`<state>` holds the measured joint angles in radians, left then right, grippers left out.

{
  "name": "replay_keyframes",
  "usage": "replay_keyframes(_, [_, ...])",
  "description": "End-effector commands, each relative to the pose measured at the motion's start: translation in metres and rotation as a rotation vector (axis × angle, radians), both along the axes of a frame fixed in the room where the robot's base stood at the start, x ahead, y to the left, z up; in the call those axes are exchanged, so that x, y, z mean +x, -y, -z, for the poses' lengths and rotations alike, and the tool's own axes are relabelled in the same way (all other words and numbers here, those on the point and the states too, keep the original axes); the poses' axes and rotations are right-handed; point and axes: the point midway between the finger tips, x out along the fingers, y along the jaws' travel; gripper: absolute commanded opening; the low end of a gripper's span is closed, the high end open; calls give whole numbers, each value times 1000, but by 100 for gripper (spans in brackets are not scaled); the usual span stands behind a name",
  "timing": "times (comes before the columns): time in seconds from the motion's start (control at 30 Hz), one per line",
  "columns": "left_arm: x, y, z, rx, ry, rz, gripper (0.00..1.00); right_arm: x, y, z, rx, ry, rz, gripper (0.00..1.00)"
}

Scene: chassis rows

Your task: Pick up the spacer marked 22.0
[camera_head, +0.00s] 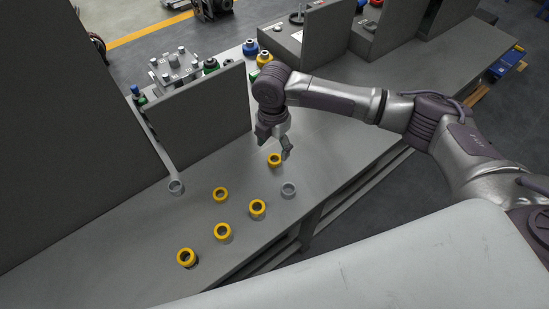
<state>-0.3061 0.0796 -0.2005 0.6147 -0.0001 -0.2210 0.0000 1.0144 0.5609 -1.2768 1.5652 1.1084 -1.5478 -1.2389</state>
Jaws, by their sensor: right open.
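Several ring-shaped spacers lie on the grey bench. The yellow ones are a spacer by my gripper (274,160), an upper-left spacer (221,195), a middle spacer (257,208), a lower spacer (223,232) and a front-left spacer (186,258). Two are grey: a right grey spacer (289,189) and a left grey spacer (176,187). Markings are too small to read, so I cannot tell which is 22.0. My right gripper (275,149) is open, pointing down just above and around the back yellow spacer; contact cannot be told. My left gripper is out of view.
A grey upright panel (200,112) stands on the bench behind the spacers. A metal fixture (175,68) and blue, green and yellow parts sit behind it. A large dark panel (70,120) rises at left. The bench (130,240) is clear around the spacers.

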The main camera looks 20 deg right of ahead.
Motion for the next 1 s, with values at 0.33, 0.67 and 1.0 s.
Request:
replay_keyframes(0.33, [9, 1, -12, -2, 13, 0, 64, 4, 4, 33, -1, -2, 1, 69])
replay_keyframes(0.67, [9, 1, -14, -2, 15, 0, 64, 4, 4, 61, 1, 3, -3, 69])
replay_keyframes(1.0, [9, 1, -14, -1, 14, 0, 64, 4, 4, 60, 0, 2, -2, 34])
